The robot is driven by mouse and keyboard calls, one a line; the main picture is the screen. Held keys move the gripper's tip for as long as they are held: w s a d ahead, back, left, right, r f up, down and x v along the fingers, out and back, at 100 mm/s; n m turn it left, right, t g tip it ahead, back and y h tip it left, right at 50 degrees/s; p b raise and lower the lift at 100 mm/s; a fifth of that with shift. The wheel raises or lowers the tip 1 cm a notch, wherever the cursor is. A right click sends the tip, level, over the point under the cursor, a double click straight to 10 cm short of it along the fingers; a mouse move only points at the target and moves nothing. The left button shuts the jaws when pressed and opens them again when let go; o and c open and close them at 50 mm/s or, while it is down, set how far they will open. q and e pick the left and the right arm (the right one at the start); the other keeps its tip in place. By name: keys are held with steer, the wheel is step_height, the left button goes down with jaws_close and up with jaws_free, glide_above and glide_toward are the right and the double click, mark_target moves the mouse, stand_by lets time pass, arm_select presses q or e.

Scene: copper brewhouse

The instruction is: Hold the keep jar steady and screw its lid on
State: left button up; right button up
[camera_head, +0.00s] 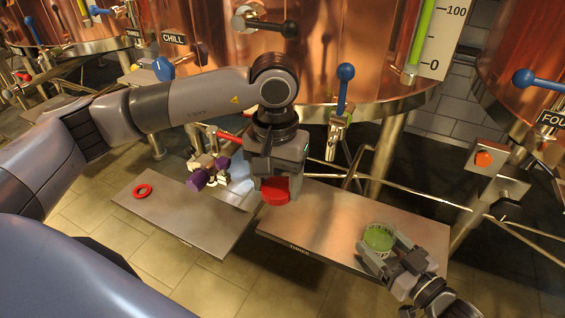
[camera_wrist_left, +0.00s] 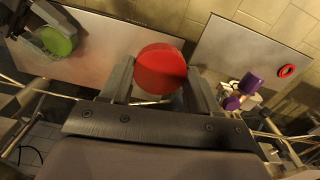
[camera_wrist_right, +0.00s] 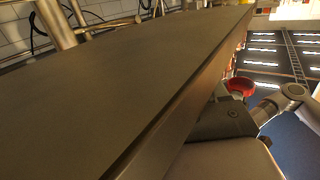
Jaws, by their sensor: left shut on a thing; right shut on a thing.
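The keep jar (camera_head: 378,239) is a clear jar with green contents and an open top, on the right steel table. My right gripper (camera_head: 383,251) is shut on it from the near side. The jar also shows in the left wrist view (camera_wrist_left: 57,40). The red round lid (camera_head: 275,190) is in my left gripper (camera_head: 277,183), shut on it, pointing down over the left end of the right table, apart from the jar. The lid shows between the fingers in the left wrist view (camera_wrist_left: 160,69). The right wrist view shows no jar; its fingertips are hidden.
The right steel table (camera_head: 325,220) has bare room between lid and jar. Copper vessels (camera_head: 330,50) and pipes stand behind.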

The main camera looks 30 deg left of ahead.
arm_select(q)
steer(key=w+d+n, duration=0.5)
steer(key=d+n, duration=0.1)
steer(key=d, duration=0.3)
steer(key=n, duration=0.8)
glide_above(385, 225)
steer(key=shift+r, duration=0.1)
steer(key=shift+f, duration=2.4)
steer(key=shift+f, duration=1.1)
